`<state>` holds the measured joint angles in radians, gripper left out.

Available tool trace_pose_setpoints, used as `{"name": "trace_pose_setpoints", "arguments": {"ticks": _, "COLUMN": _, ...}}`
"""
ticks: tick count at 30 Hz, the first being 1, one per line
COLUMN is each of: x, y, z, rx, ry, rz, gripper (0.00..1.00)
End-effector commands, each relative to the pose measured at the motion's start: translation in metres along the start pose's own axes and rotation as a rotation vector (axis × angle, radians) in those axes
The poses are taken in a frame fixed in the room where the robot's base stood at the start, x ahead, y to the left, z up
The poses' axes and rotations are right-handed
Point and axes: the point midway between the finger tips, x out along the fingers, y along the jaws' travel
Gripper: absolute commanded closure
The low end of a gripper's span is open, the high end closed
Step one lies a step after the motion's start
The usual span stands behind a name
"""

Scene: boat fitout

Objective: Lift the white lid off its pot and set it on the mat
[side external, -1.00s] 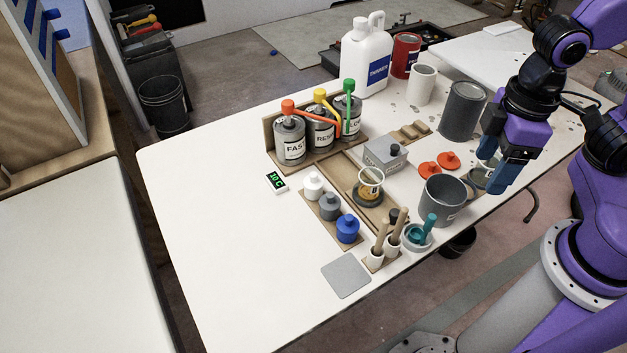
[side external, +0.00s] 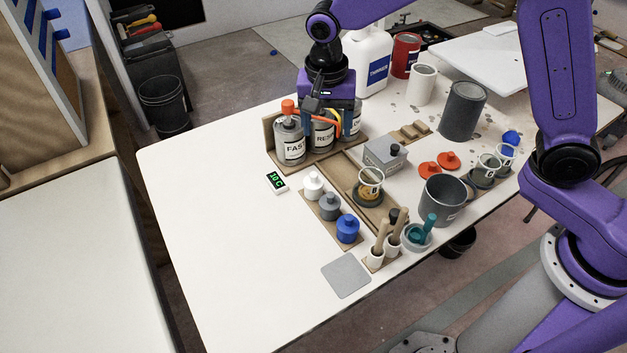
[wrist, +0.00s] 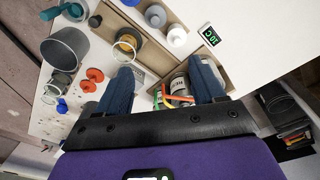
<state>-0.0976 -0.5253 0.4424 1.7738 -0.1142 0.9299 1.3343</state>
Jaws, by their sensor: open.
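The small white pot with its white knobbed lid (side external: 313,182) stands at the far end of a wooden strip, in line with a grey-lidded pot (side external: 329,205) and a blue-lidded pot (side external: 347,228). The lid is on its pot; it also shows near the top of the wrist view (wrist: 177,36). The mat, a grey square (side external: 346,275), lies bare at the near end of that row and is outside the wrist view. My gripper (side external: 328,124) is open and empty, above the labelled cans behind the white pot. Its two fingers (wrist: 163,88) show spread apart in the wrist view.
Tall cans with orange, yellow and green pump tops (side external: 289,140) stand in a wooden rack below my gripper. A small green-digit display (side external: 276,182) lies left of the white pot. Brush holders (side external: 376,260) stand near the mat. The table's left side is clear.

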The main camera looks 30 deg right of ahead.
Motion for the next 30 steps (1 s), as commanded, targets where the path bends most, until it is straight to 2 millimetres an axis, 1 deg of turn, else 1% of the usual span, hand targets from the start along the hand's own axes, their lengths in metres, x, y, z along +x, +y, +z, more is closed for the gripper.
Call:
{"name": "trace_pose_setpoints", "arguments": {"ticks": 1, "x": 0.007, "y": -0.01, "z": -0.006, "rx": 0.071, "ry": 0.002, "rz": 0.007, "gripper": 0.32}}
{"name": "trace_pose_setpoints", "arguments": {"ticks": 6, "x": 0.026, "y": -0.032, "z": -0.025, "rx": 0.313, "ry": 0.014, "rz": 0.019, "gripper": 0.32}}
{"name": "trace_pose_setpoints", "arguments": {"ticks": 9, "x": 0.034, "y": -0.04, "z": -0.034, "rx": 0.422, "ry": 0.019, "rz": 0.023, "gripper": 0.32}}
{"name": "trace_pose_setpoints", "arguments": {"ticks": 12, "x": 0.04, "y": -0.044, "z": -0.04, "rx": 0.493, "ry": 0.023, "rz": 0.026, "gripper": 0.32}}
{"name": "trace_pose_setpoints", "arguments": {"ticks": 17, "x": 0.048, "y": -0.046, "z": -0.043, "rx": 0.536, "ry": 0.026, "rz": 0.029, "gripper": 0.32}}
{"name": "trace_pose_setpoints", "arguments": {"ticks": 20, "x": 0.06, "y": -0.045, "z": -0.044, "rx": 0.537, "ry": 0.026, "rz": 0.032, "gripper": 0.32}}
{"name": "trace_pose_setpoints", "arguments": {"ticks": 30, "x": 0.124, "y": -0.042, "z": -0.044, "rx": 0.535, "ry": 0.025, "rz": 0.032, "gripper": 0.32}}
